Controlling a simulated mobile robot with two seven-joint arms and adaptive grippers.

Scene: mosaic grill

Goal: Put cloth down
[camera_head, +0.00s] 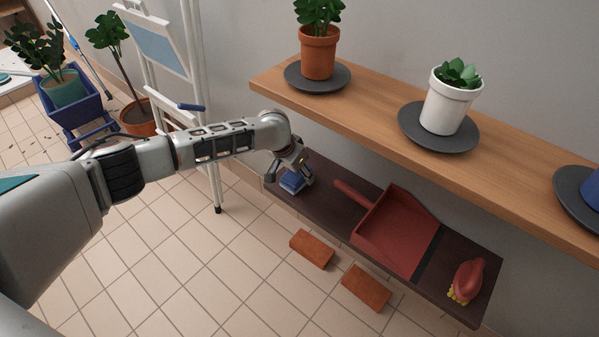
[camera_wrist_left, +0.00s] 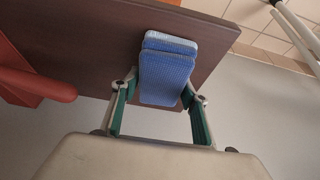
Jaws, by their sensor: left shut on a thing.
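The blue folded cloth (camera_head: 292,183) is at the left end of the dark lower shelf (camera_head: 333,208), partly hidden by my left gripper (camera_head: 289,172). The gripper comes down from above and is shut on the cloth. In the left wrist view the cloth (camera_wrist_left: 166,78) is a folded, textured block between the two green-padded fingers, with the dark shelf surface behind it. Whether the cloth touches the shelf is hard to tell. My right gripper is not in view.
A red dustpan (camera_head: 397,232) lies on the same shelf, its handle pointing towards the cloth. A red brush (camera_head: 467,279) is at the far end. A wooden upper shelf (camera_head: 375,120) with potted plants overhangs. Two bricks (camera_head: 312,249) lie on the floor.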

